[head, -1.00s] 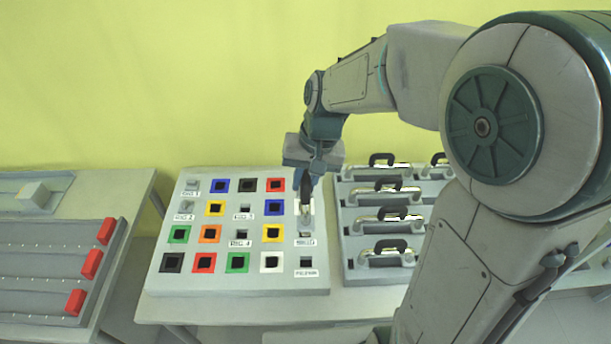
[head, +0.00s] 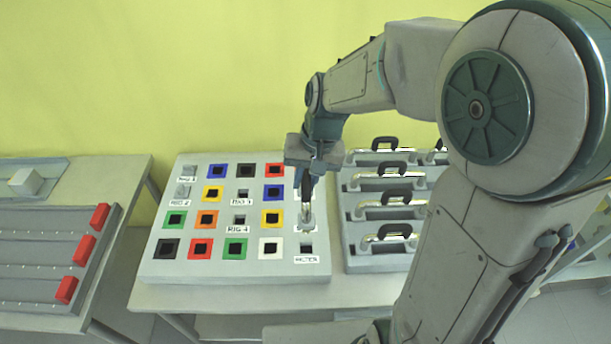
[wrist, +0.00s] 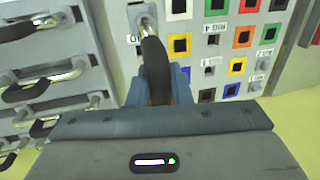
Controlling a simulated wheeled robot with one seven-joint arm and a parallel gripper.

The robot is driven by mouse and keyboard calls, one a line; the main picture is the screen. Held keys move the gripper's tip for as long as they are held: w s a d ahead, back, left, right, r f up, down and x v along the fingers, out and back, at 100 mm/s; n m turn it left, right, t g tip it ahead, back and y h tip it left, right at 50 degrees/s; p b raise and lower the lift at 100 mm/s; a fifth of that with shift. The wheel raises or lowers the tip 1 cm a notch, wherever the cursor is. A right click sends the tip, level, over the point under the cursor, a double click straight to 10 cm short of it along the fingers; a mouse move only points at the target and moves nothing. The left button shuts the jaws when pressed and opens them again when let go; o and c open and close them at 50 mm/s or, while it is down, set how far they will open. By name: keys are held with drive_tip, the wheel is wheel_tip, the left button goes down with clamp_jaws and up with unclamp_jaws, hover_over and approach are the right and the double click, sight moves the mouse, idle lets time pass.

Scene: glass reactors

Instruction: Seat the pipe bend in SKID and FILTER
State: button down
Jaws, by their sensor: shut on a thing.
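My gripper (head: 310,176) is over the right column of the grey socket board (head: 160,268). It is shut on the black handle of a pipe bend (head: 306,214), which also shows in the wrist view (wrist: 152,55). The bend's near metal end is at a grey square part above the FILTER label (head: 306,259). I cannot tell whether that end is in a socket or just above it. The bend's far end is hidden by my gripper. The FILTER socket (head: 306,247) shows as a dark, empty square hole. I cannot read a SKID label; the pipe end partly covers the label above FILTER.
Several similar black-handled pipe bends lie in a grey rack (head: 365,262) to the right. The board has several coloured sockets and RIG labels. A grey panel with red blocks (head: 85,250) stands on the left table. A gap separates the two tables.

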drive_tip(key=d+b+x, duration=0.2)
drive_tip(key=b+x, duration=0.6)
drive_tip(key=x, duration=0.3)
drive_tip(key=shift+f, duration=0.25)
idle(0.6)
drive_tip(key=shift+d+f+b, duration=0.15)
drive_tip(key=shift+f+b, duration=0.1)
drive_tip(key=shift+b, duration=0.15)
idle(0.9)
drive_tip(key=c, duration=1.2)
unclamp_jaws()
drive_tip(key=shift+c, duration=0.2)
drive_tip(key=shift+a+p+v, duration=0.3)
drive_tip(key=shift+p+v, duration=0.9)
drive_tip(key=shift+v, duration=0.3)
drive_tip(key=shift+a+p+v, duration=0.3)
drive_tip(key=shift+p+v, duration=0.85)
drive_tip(key=shift+v, duration=0.3)
drive_tip(key=shift+a+p+v, duration=0.3)
drive_tip(key=shift+p+v, duration=0.9)
drive_tip(key=shift+v, duration=0.3)
drive_tip(key=shift+r, duration=0.2)
